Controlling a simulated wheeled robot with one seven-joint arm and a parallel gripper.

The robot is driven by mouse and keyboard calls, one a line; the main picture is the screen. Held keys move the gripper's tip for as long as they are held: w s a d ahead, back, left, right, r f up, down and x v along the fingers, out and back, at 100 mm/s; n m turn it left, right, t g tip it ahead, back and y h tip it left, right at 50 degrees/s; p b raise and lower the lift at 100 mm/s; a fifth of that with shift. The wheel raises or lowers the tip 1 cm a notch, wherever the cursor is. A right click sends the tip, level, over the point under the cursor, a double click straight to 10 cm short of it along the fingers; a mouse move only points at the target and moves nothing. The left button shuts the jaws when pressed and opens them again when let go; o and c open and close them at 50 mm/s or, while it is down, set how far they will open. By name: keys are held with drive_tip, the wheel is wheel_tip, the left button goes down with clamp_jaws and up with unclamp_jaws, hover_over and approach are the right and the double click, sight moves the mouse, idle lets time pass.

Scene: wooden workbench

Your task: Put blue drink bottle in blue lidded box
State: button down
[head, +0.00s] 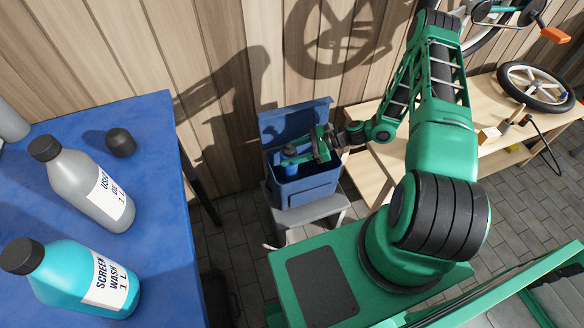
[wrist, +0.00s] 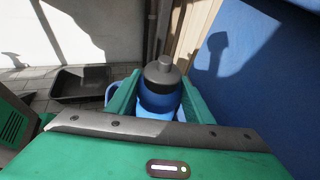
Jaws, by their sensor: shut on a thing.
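The blue lidded box (head: 308,187) stands with its lid (head: 296,119) open and tilted up at the back. My gripper (head: 308,150) reaches in from the right, over the box's open top. It is shut on the blue drink bottle (head: 290,164). In the wrist view the bottle (wrist: 159,98), with its dark grey cap, sits between the green fingers of my gripper (wrist: 158,96). The bottle's lower end is hidden, so I cannot tell whether it touches the box floor.
The box rests on a grey stool (head: 312,212). A blue table (head: 165,215) at left bears a grey used oil bottle (head: 85,185), a turquoise screen wash bottle (head: 75,278) and a dark round object (head: 120,142). A wooden bench (head: 375,165) stands close at right.

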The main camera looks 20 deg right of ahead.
wheel_tip(320, 180, down, 2)
drive_tip(key=shift+d+f, duration=0.1)
drive_tip(key=shift+d, duration=0.05)
drive_tip(key=shift+f, duration=2.45)
drive_tip(key=c, duration=0.9)
unclamp_jaws()
drive_tip(key=shift+r, duration=0.1)
